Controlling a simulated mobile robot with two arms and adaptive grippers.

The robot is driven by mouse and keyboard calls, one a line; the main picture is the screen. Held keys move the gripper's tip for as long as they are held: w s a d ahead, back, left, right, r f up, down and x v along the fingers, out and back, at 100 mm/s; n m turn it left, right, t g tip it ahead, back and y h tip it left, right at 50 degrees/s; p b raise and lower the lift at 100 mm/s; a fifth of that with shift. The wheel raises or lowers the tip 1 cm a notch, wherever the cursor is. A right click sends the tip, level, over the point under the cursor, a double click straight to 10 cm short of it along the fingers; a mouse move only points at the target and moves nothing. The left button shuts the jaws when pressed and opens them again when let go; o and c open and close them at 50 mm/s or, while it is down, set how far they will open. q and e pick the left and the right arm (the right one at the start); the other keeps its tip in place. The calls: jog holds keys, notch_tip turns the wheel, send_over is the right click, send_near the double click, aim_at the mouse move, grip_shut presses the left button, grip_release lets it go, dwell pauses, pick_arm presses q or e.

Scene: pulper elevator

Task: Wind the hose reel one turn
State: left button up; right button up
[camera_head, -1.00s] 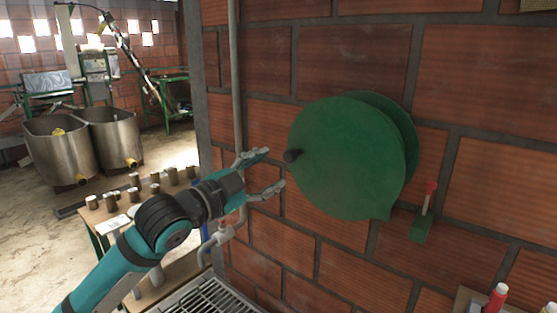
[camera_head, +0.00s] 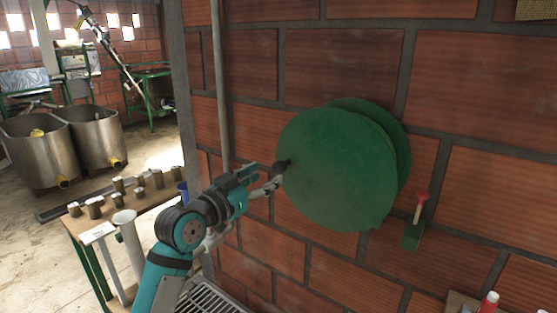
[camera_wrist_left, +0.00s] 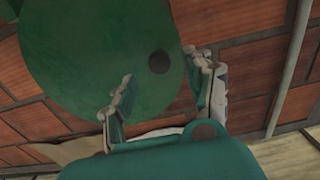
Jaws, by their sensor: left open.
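The green hose reel (camera_head: 338,168) is mounted on the brick wall, with two round discs one behind the other. Its short dark crank knob (camera_head: 283,165) sticks out near the left edge of the front disc. My left gripper (camera_head: 275,178) is at the knob, its fingertips close to it. In the left wrist view the gripper (camera_wrist_left: 165,88) is open, with the fingers apart. The dark knob (camera_wrist_left: 159,62) shows between and a little beyond the fingertips, against the green disc (camera_wrist_left: 95,50). I cannot tell whether a finger touches it. My right gripper is not in view.
A red-handled lever on a green base (camera_head: 413,230) is on the wall right of the reel. A table (camera_head: 72,228) with several small cups stands left, beside a metal grate (camera_head: 210,300). A pipe (camera_head: 222,80) runs up the wall. Steel tanks stand behind.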

aim_at(276, 170)
pick_arm(q)
jog(key=p+x, duration=0.1)
jog(key=x, duration=0.4)
jog(key=shift+w+d+r+p, duration=0.1)
jog(key=shift+w+d+p, duration=0.15)
jog(key=shift+p, duration=0.1)
jog(key=shift+w+d, duration=0.15)
jog(key=shift+w, duration=0.1)
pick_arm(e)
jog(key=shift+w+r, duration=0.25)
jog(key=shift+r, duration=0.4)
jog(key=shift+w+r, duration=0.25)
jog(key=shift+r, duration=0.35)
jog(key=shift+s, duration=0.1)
pick_arm(q)
grip_shut()
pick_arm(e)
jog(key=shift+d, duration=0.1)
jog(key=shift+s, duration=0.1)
